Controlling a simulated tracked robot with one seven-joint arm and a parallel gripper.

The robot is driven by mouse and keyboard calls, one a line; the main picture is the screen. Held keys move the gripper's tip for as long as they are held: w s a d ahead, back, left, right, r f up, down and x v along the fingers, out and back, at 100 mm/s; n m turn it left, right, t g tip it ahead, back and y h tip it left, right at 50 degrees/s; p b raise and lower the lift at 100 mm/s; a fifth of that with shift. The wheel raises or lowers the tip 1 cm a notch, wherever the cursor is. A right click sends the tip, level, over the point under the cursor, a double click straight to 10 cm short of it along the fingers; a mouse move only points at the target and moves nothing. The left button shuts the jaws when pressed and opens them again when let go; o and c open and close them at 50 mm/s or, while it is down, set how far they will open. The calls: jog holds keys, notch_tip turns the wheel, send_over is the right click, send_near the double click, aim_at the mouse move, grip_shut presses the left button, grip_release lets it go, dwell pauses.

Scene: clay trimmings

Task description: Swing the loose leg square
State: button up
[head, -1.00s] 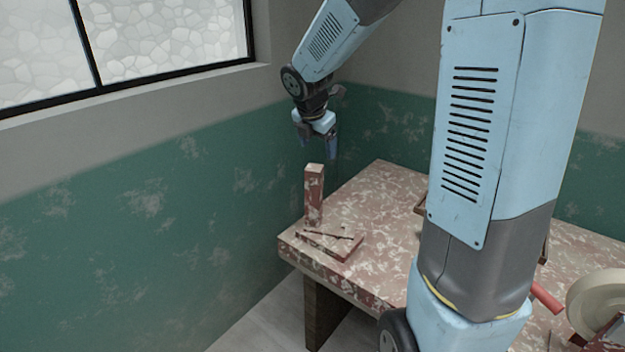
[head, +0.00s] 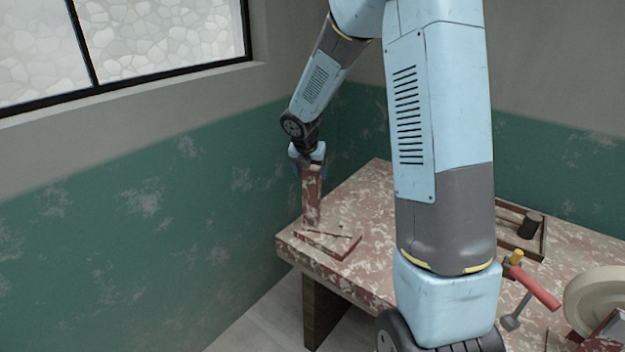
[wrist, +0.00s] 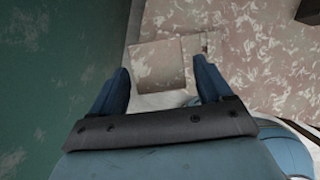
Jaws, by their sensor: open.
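The leg (head: 312,200) is an upright, square-section post in worn reddish-brown and cream. It stands at the back of a flat board (head: 342,246) of the same finish, near the left corner of the bench. My gripper (head: 311,170) is open and points down at the leg's top end. One finger shows on each side of the top in the head view. In the wrist view the leg's top (wrist: 158,66) lies between the spread fingertips of my gripper (wrist: 162,76), with visible gaps on both sides. The leg's foot is hidden there.
The bench (head: 368,205) has bare room right of the board. A green wall (head: 150,230) runs close on the left. A tray (head: 530,228) with a dark block, a red-handled tool (head: 535,287) and a pale round wheel (head: 598,300) sit to the right, partly behind my arm.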

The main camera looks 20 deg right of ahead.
jog(key=shift+x, duration=2.35)
jog(key=shift+c, duration=0.2)
